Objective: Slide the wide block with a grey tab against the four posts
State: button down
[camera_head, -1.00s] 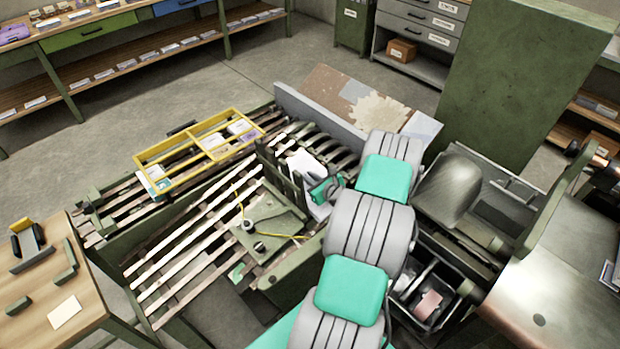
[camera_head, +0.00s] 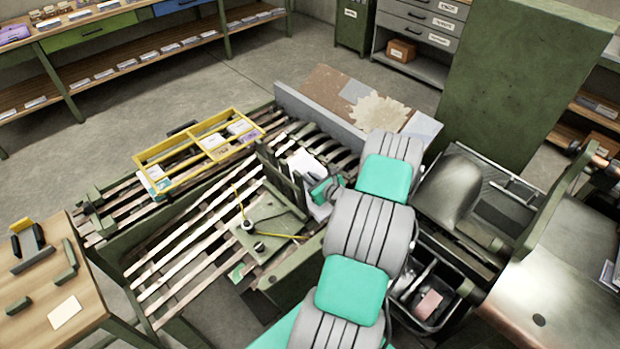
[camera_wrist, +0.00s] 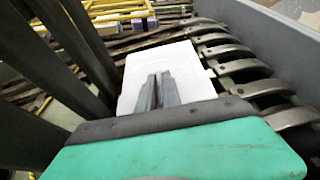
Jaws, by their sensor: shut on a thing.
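The wide white block (camera_wrist: 178,62) stands in front of my gripper in the wrist view. It also shows in the head view (camera_head: 303,164), partly hidden by my gripper. My gripper (camera_wrist: 158,88) is shut at its near face, where the grey tab sits; the fingers hide most of the tab. The dark green posts (camera_wrist: 88,40) stand upright just left of the block in the wrist view, and beside it in the head view (camera_head: 279,176). I cannot tell whether block and posts touch.
Curved grey slats (camera_wrist: 232,52) and a grey side wall (camera_wrist: 285,35) lie right of the block. A yellow-framed rack (camera_head: 200,150) stands on the slatted bed behind left. A green plate with a yellow cable (camera_head: 270,228) lies in front of the posts.

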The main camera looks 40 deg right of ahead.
jog(key=c, duration=1.5)
grip_release()
jog(key=shift+o, duration=0.2)
jog(key=b+v, duration=0.1)
jog(key=v, duration=0.6)
jog(key=shift+s+r, duration=0.1)
jog(key=shift+s, duration=0.3)
